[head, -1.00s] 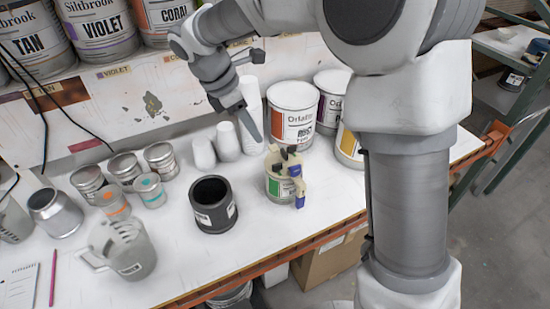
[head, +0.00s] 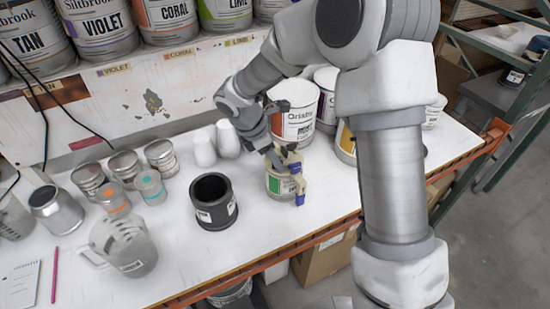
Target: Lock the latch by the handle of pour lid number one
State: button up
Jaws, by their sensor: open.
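A small can with a green label (head: 279,186) stands upright on the bench. It wears a beige pour lid (head: 292,159), which I take to be pour lid number one. A blue piece (head: 295,168) shows on the lid's upper right, and another blue piece (head: 300,200) hangs low at the right side. I cannot tell which is the latch. My gripper (head: 279,163) points down at the lid's left and top, open. Its fingers hide part of the lid, and I cannot tell if they touch it.
A black cup (head: 214,201) stands just left of the can. Large paint cans, one with an orange label (head: 294,113), stand close behind. White bottles (head: 228,138) are at back left. A clear pitcher (head: 130,247) and small tins are further left. The bench front is clear.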

grip_shut()
